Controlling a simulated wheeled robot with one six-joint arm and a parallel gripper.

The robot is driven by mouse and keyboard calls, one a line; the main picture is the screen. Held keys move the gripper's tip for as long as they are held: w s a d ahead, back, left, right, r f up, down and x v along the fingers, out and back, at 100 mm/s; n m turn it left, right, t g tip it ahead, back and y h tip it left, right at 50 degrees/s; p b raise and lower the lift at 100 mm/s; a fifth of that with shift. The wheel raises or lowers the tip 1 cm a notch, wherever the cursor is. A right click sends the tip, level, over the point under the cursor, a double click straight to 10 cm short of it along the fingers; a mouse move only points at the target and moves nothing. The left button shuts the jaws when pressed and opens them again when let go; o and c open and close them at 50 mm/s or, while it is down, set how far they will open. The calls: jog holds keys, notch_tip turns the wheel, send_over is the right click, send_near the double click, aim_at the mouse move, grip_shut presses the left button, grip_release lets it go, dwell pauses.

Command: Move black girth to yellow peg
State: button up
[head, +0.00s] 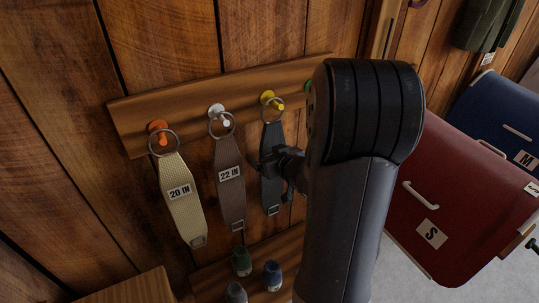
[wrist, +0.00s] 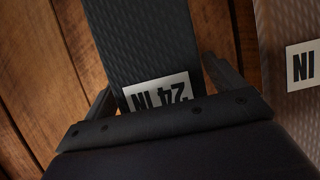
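The black girth (head: 271,150) hangs straight down by its metal ring at the yellow peg (head: 267,97); the ring appears to be around the peg. My gripper (head: 280,165) is at the girth's middle, partly hidden behind my arm. In the wrist view the black girth (wrist: 148,45) with its "24 IN" label lies between my two fingers (wrist: 163,92). One finger stands on each side of the strap, with a small gap seeming to show at the left. The fingers look open.
A cream "20 IN" girth (head: 182,213) hangs on the orange peg (head: 157,127). A brown "22 IN" girth (head: 231,198) hangs close left on the white peg (head: 216,111). A green peg (head: 308,87) is partly hidden by my arm. Small bottles stand below; red box (head: 455,200) at right.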

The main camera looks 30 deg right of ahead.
jog(key=shift+o, duration=0.8)
jog(key=p+v, duration=0.2)
jog(key=v, duration=0.8)
jog(key=shift+s+r, duration=0.2)
jog(key=shift+s, duration=0.15)
jog(key=b+x, duration=0.1)
jog(key=x, duration=0.8)
jog(key=shift+w, duration=0.25)
